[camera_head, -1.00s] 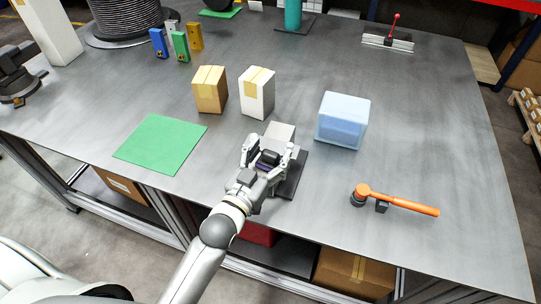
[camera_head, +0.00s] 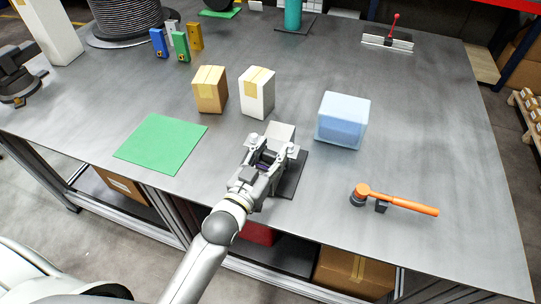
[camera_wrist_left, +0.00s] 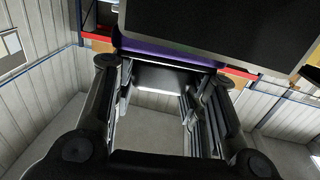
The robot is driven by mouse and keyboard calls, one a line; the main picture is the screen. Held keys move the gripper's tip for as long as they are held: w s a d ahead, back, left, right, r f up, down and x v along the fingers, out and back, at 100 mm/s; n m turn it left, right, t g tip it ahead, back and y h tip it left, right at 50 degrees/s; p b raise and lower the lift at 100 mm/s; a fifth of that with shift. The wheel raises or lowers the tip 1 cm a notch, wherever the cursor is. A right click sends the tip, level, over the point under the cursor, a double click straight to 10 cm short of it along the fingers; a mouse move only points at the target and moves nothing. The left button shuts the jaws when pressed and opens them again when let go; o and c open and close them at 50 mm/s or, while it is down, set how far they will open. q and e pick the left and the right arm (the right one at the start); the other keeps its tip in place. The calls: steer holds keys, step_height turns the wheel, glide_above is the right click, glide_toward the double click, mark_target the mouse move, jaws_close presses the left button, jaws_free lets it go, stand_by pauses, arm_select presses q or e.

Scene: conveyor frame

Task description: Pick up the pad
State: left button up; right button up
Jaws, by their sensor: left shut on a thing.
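The pad (camera_head: 281,133) is a pale grey block with a purple band, partly hidden by my left gripper, above a dark mat (camera_head: 291,181) near the table's front edge. My left gripper (camera_head: 273,147) has its fingers at either side of it and is shut on it. In the left wrist view the pad shows as a large dark face (camera_wrist_left: 215,25) with a purple edge, just beyond the fingertips (camera_wrist_left: 165,75). Whether the pad touches the mat cannot be told.
A green mat (camera_head: 161,143) lies to the left. A tan box (camera_head: 210,92) and a white box (camera_head: 257,95) stand behind. The table's front right is mostly clear.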

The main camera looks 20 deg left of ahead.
arm_select(q)
steer(key=shift+r, duration=0.15)
steer(key=shift+r, duration=0.25)
step_height(320, 180, up, 2)
steer(key=shift+r+b, duration=0.1)
steer(key=shift+b, duration=0.55)
steer(key=s+a+r+p, duration=0.1)
steer(key=s+r+p, duration=0.5)
steer(key=s+r, duration=0.6)
steer(key=s+a+f+n+y+b, duration=0.2)
steer(key=f+b, duration=0.7)
steer(key=f, duration=0.6)
steer(key=shift+s+a+f+y+b, duration=0.25)
steer(key=shift+a+f+y+b, duration=0.1)
steer(key=shift+a+y, duration=0.25)
steer(key=shift+r, duration=0.1)
